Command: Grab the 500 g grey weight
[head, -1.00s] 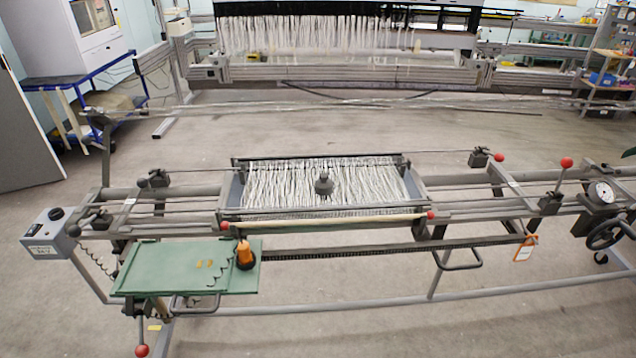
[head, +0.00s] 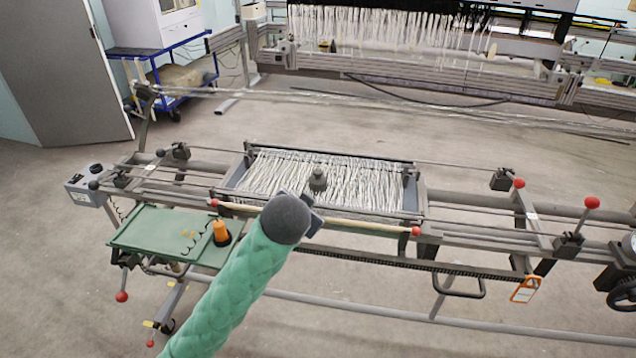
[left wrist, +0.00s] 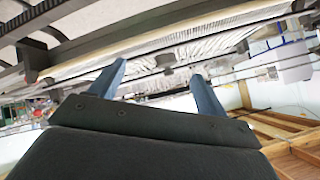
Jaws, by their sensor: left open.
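The grey weight (head: 317,180), a dark disc shape with a knob on top, sits on the white threads (head: 268,172) in the frame's middle. My left arm, in a green sleeve, reaches in from below. Its left gripper (head: 314,217) is mostly hidden behind the dark wrist and appears just in front of the weight. In the left wrist view, the two blue fingers of the left gripper (left wrist: 158,68) are spread apart and empty. The weight (left wrist: 166,61) shows beyond and between the fingertips. My right gripper is not in view.
A wooden rod (head: 340,220) with red end balls runs along the frame's front edge. A green tray (head: 150,235) with an orange-topped object (head: 221,232) is at the left. Red-knobbed levers (head: 519,184) stand at the right.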

